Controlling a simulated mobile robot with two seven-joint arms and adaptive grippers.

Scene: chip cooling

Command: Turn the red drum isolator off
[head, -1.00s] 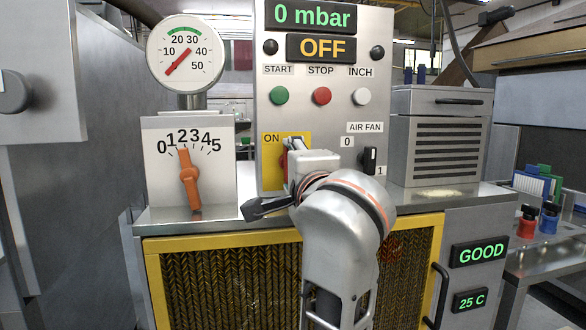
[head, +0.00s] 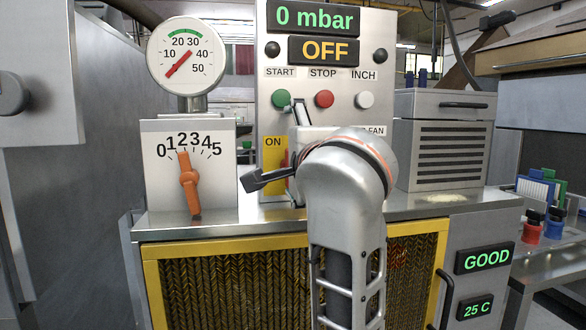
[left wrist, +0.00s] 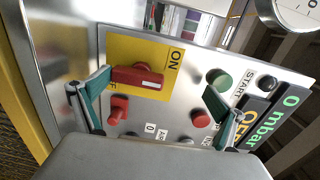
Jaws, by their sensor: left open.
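The red drum isolator (left wrist: 138,77) sits on a yellow plate (left wrist: 122,48) in the left wrist view. Its bar handle lies lengthwise toward the ON label; the other label is mostly hidden. In the head view only a sliver of red shows beside the yellow plate (head: 272,176). My left gripper (left wrist: 157,84) is open, one teal-padded finger on each side of the handle in that view, with no clear contact. In the head view my left gripper (head: 274,145) is in front of the panel, covering most of the isolator. My right gripper is not in view.
A second red part (left wrist: 118,109) is near the lower finger. The green START (head: 281,98), red STOP (head: 324,99) and white INCH (head: 364,99) buttons are above. My arm hides the air fan switch. An orange dial (head: 189,179) stands left, a vented box (head: 445,140) right.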

